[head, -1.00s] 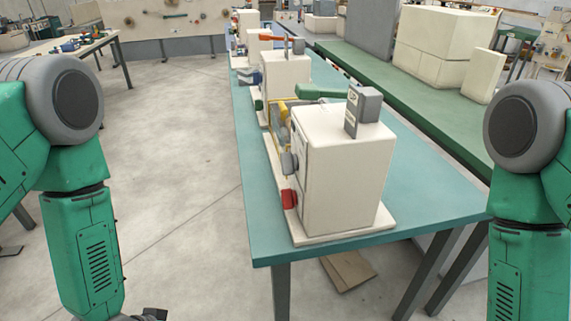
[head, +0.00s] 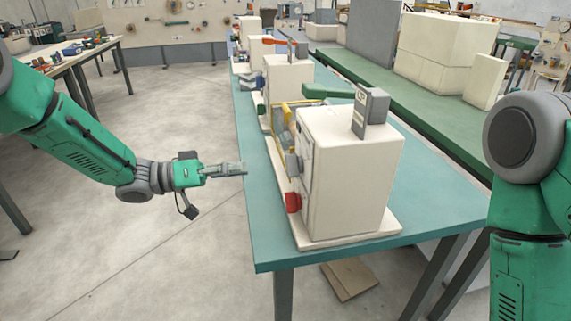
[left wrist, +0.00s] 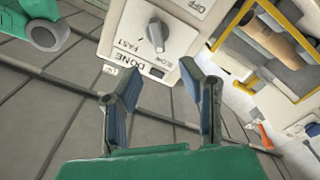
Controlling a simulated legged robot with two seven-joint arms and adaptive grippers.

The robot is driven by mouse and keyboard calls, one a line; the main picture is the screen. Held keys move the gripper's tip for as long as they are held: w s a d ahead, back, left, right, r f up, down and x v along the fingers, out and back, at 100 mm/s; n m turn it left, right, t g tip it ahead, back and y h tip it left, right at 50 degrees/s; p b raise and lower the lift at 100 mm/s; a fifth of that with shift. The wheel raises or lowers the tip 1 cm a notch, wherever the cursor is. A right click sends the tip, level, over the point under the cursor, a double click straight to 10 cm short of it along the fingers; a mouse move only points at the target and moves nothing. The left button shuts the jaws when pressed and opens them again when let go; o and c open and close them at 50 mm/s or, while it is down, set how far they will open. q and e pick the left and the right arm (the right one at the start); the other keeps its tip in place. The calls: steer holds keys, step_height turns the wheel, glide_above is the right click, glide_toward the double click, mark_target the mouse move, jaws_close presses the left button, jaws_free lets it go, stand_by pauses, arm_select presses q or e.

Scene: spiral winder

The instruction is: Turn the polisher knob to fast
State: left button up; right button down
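A grey knob (left wrist: 155,33) sits on a white panel (left wrist: 180,45) in the left wrist view. The panel carries the words FAST, DONE and OFF, and a smaller word partly legible as SLOW. I cannot tell which mark the knob points to. In the head view the nearest white machine (head: 350,175) has a grey round part (head: 293,164) on its left face. My left gripper (head: 243,168) is left of this face, apart from it. In the left wrist view my left gripper (left wrist: 160,88) is open and empty, with the knob beyond the fingertips. My right gripper is out of view.
The machine stands on a teal table (head: 440,195), with a red part (head: 293,202) low on its left face. More machines (head: 287,75) stand behind it. A green bench (head: 440,105) runs along the right.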

mark_target(288, 164)
arm_select(q)
steer(key=x, duration=1)
steer(key=shift+d, duration=0.35)
steer(key=shift+a, duration=0.1)
steer(key=shift+a, duration=0.1)
steer(key=c, duration=0.7)
jaws_close()
